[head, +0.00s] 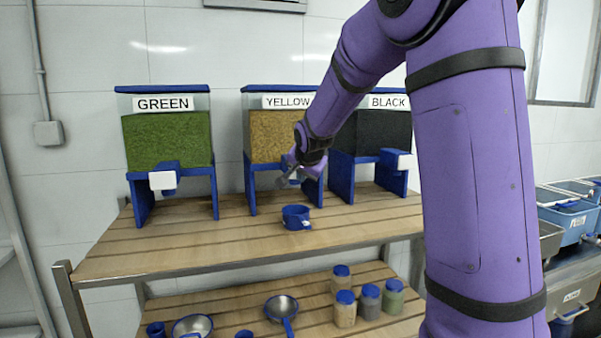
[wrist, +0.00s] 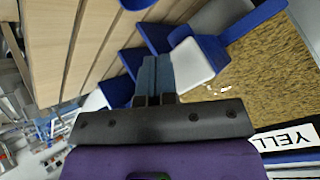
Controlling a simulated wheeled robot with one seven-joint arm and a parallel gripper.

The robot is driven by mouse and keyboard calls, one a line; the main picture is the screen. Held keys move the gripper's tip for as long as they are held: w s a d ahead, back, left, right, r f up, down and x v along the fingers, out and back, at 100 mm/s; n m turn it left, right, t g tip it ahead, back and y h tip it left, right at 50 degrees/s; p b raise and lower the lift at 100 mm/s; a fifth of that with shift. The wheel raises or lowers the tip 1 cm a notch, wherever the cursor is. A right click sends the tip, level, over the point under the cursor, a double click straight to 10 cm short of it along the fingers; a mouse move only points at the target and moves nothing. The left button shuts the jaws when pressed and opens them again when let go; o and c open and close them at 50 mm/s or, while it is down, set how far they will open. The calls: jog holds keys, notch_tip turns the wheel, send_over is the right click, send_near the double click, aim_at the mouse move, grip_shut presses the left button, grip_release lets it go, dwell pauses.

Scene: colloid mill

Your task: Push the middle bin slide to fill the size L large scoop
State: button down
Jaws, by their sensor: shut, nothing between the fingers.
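The middle bin (head: 270,138), labelled YELLOW, holds yellow-brown grains and stands on blue legs. Its white slide front (wrist: 191,62) shows in the wrist view, below the grain window; in the head view my gripper largely covers it. A blue scoop (head: 295,216) with a small white tag stands on the shelf below and in front of this bin; its size marking is too small to read. Its edge seems to show at the top of the wrist view (wrist: 137,3). My gripper (head: 283,181) is shut and empty, with its fingertips (wrist: 152,62) close beside the slide. I cannot tell whether they touch.
The GREEN bin (head: 167,135) stands left and the BLACK bin (head: 382,135) right, each with a white-fronted slide. The wooden top shelf (head: 180,243) is clear around the scoop. Pans, jars (head: 369,300) and blue scoops lie on the lower shelf.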

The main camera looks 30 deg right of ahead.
jog(key=shift+w, duration=0.1)
jog(key=shift+w+d, duration=0.1)
jog(key=shift+w, duration=0.25)
jog(key=shift+w+d, duration=0.25)
jog(key=shift+w, duration=0.65)
dwell(1.6)
jog(key=shift+s, duration=0.1)
jog(key=shift+s+a, duration=0.2)
jog(key=shift+s, duration=0.45)
jog(key=shift+s+a, duration=0.15)
jog(key=shift+s, duration=0.45)
jog(key=shift+s, duration=0.1)
jog(key=shift+s+a, duration=0.25)
jog(key=shift+s, duration=0.5)
jog(key=shift+s+a, duration=0.2)
jog(key=shift+s, duration=0.6)
jog(key=shift+s+a, duration=0.25)
jog(key=shift+s, duration=0.5)
dwell(0.7)
